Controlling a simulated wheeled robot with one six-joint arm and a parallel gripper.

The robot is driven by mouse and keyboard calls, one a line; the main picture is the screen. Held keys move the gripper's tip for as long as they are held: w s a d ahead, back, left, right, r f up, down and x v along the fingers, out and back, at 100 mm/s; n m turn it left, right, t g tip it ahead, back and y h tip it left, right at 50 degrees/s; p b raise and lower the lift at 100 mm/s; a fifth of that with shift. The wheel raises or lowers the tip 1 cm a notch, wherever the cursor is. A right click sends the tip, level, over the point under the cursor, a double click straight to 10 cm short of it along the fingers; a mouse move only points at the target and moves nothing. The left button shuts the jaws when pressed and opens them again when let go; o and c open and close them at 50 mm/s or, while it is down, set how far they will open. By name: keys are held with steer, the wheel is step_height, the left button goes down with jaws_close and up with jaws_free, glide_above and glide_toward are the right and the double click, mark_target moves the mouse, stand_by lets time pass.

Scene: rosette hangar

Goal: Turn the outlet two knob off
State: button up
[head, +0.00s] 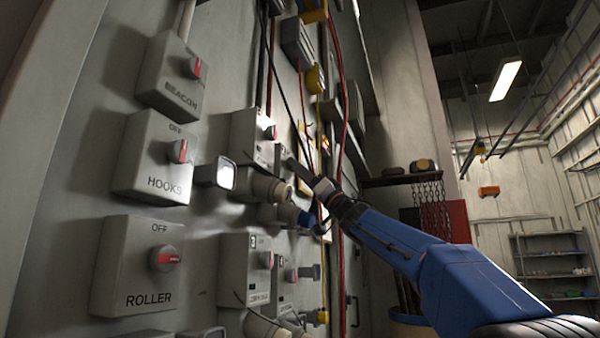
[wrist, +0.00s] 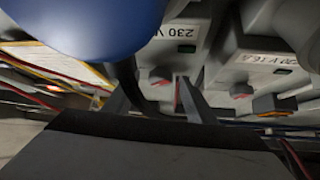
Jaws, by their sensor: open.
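My gripper (head: 303,172) is at the wall of outlet boxes, its fingers pointing toward the wall. In the wrist view the open gripper (wrist: 160,98) has a finger on each side of a grey knob (wrist: 161,76) with a red mark, below a label starting 230 V. I cannot tell whether the fingers touch it. A second grey knob (wrist: 241,90) with a red mark sits to the right, under a 230 V 16A label. No outlet number is readable, so I cannot tell which knob is outlet two. In the head view, an upper outlet box (head: 246,130) has a red-marked knob (head: 270,132).
Left on the wall are the BEACON (head: 172,76), HOOKS (head: 150,160) and ROLLER (head: 135,265) switch boxes. A blue rounded part (wrist: 85,22) fills the wrist view's upper left. Red cables (head: 342,120) hang by the boxes. Open floor space lies right, near a shelf (head: 552,262).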

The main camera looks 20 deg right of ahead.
steer(key=c, duration=1)
steer(key=shift+c, duration=0.2)
steer(key=shift+n+g+y, duration=0.5)
steer(key=shift+n, duration=0.1)
steer(key=shift+w+d+r+n+g+y, duration=0.2)
steer(key=shift+n+g+y, duration=0.75)
steer(key=shift+n+g, duration=1.75)
steer(key=shift+w+d+f+n+g+y, duration=0.2)
steer(key=shift+n+g+y, duration=0.8)
steer(key=shift+n+g, duration=1.65)
steer(key=shift+w+d+r+n+g+y, duration=0.1)
steer(key=shift+w+n+g+y, duration=0.2)
steer(key=shift+n+g+y, duration=1.5)
steer(key=shift+r+n+g+h, duration=0.1)
steer(key=shift+n+g+h, duration=0.35)
steer(key=shift+n, duration=0.7)
steer(key=shift+n+g+h, duration=0.4)
steer(key=shift+n, duration=0.7)
steer(key=o, duration=1)
steer(key=shift+o, duration=0.2)
